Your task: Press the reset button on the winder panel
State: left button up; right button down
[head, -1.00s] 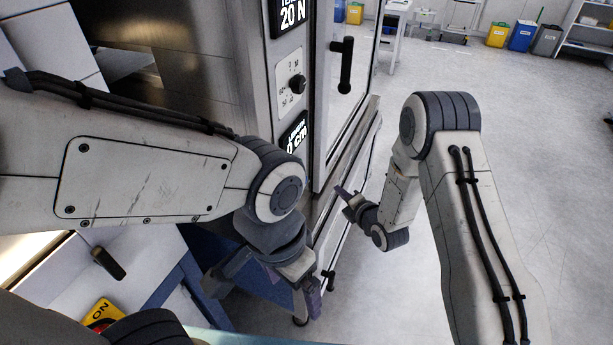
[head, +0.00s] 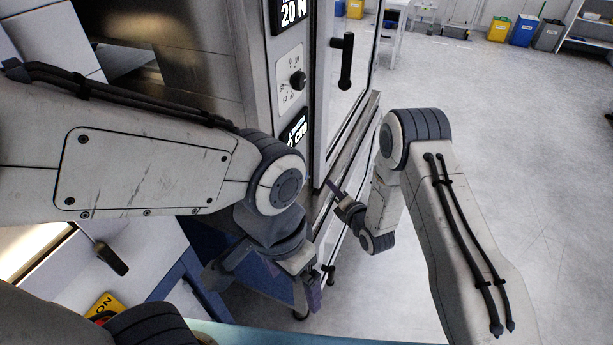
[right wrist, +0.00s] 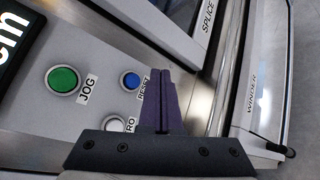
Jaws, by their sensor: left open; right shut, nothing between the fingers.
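The winder panel shows close up in the right wrist view. The blue reset button (right wrist: 131,81) sits on its grey face, beside a label partly hidden by my fingers. My right gripper (right wrist: 161,74) is shut and empty, its fingertips just right of the blue button in the picture; I cannot tell how far off the panel they are. In the head view my right gripper (head: 334,187) is at the machine's lower right side, and the buttons are hidden. My left gripper (head: 264,283) is open and empty, low in front of the machine.
A green JOG button (right wrist: 62,80) and a white button (right wrist: 115,124) with a partly hidden label flank the reset button. A black knob (head: 298,80) and a door with a black handle (head: 346,60) are on the machine. Open floor lies right.

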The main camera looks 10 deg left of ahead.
aim_at(305, 176)
jog(key=shift+w+a+b, duration=0.2)
jog(key=shift+w+a, duration=0.05)
jog(key=shift+a, duration=0.5)
jog(key=shift+w+a+b, duration=0.15)
jog(key=shift+w+a, duration=0.1)
jog(key=shift+a, duration=0.55)
jog(key=shift+w+a+b, duration=0.2)
jog(key=shift+w+a, duration=0.05)
jog(key=shift+a, duration=0.5)
jog(key=shift+a, duration=0.1)
jog(key=shift+w+a+b, duration=0.15)
jog(key=shift+a+b, duration=0.15)
jog(key=shift+b, duration=0.05)
jog(key=shift+w+a, duration=0.1)
jog(key=shift+a, duration=0.35)
dwell(0.8)
jog(key=shift+d, duration=0.1)
jog(key=shift+s+d+b, duration=0.25)
jog(key=shift+d+b, duration=0.1)
jog(key=shift+d, duration=0.4)
jog(key=shift+d, duration=0.1)
